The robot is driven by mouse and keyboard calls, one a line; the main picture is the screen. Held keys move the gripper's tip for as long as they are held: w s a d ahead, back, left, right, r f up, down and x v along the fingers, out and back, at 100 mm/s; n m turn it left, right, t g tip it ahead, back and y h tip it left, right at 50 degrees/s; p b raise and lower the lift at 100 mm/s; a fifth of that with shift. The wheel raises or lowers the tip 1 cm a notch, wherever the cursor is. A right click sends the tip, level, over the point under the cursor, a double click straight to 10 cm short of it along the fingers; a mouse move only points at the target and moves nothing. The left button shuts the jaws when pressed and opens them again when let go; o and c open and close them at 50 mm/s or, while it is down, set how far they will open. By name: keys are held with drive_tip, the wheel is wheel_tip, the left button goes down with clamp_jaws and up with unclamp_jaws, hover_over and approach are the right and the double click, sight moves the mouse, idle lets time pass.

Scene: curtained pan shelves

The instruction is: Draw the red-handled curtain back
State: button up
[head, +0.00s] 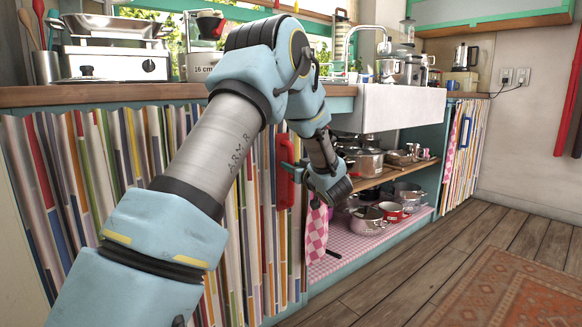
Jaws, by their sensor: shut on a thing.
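The red handle (286,188) is an upright bar at the right edge of the striped left curtain (240,225). The curtain hangs in folds below the counter and covers the left part of the shelves. To its right the front is open, and pots and pans (366,218) show on the shelves. My arm crosses in front of the curtain and hides part of it.
A wooden shelf (399,173) and a pink checked lower shelf (350,243) hold several pans. A pink checked cloth (316,236) hangs below my wrist. A second striped curtain with a blue handle (465,131) hangs at the right. A rug (520,290) lies on the wooden floor.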

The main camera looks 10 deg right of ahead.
clamp_jaws()
idle(0.9)
